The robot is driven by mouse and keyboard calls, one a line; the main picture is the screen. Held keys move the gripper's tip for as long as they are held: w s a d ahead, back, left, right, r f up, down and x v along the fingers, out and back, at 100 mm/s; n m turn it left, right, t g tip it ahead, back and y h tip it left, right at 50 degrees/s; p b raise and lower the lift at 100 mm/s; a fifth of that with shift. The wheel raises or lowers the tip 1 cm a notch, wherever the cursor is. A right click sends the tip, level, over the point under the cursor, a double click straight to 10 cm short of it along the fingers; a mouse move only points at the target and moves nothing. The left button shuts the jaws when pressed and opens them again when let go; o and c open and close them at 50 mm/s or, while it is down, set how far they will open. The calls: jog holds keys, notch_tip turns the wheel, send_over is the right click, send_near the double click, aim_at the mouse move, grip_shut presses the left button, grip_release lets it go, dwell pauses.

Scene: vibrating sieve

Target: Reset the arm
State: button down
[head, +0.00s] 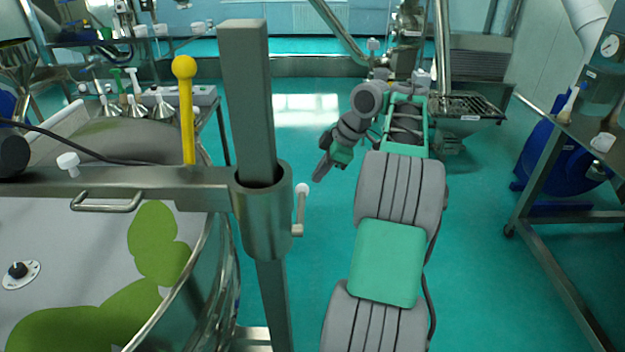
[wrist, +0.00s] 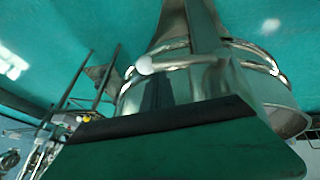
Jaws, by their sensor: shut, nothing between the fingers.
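My arm stretches forward from the bottom of the head view, grey with green panels, and bends back at its far end. My gripper (head: 322,170) points down and to the left over open floor, to the right of the metal post. Its fingers look closed with nothing held. In the wrist view a dark green part of my own gripper fills the lower middle, and the fingertips cannot be made out there.
The vibrating sieve (head: 204,285), with green patches on its lid, stands at left beside a steel post (head: 248,100). A yellow knobbed lever (head: 186,120) rises there. A steel table (head: 545,170) stands at right. The green floor (head: 480,260) between is clear. The wrist view shows the round steel vessel (wrist: 285,120).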

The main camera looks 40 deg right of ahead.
jog(key=shift+r, duration=0.3)
notch_tip(320, 180, down, 10)
jog(key=s+d+m, duration=0.2)
jog(key=d+m, duration=0.1)
jog(key=m, duration=0.8)
jog(key=s+a+f+m+g+h, duration=0.1)
jog(key=s+a+f+m, duration=0.2)
jog(key=s, duration=0.2)
jog(key=s+a+f+m+g, duration=0.2)
jog(key=s+a+m, duration=0.1)
jog(key=s, duration=0.1)
jog(key=s+a+r+n+h, duration=0.1)
jog(key=s+a, duration=0.3)
jog(key=a, duration=0.3)
jog(key=s+a+r+h, duration=0.1)
jog(key=s+a+h, duration=0.15)
jog(key=a, duration=0.55)
jog(key=w+a+r+n+t, duration=0.1)
jog(key=a+r+n, duration=0.1)
jog(key=a, duration=0.4)
jog(key=w+a+r+n+t+y+b, duration=0.1)
jog(key=a+r+n+t, duration=0.1)
jog(key=a+r, duration=0.3)
jog(key=shift+w+a+r+n, duration=0.15)
jog(key=shift+a+r+n, duration=0.15)
jog(key=shift+a+n, duration=0.55)
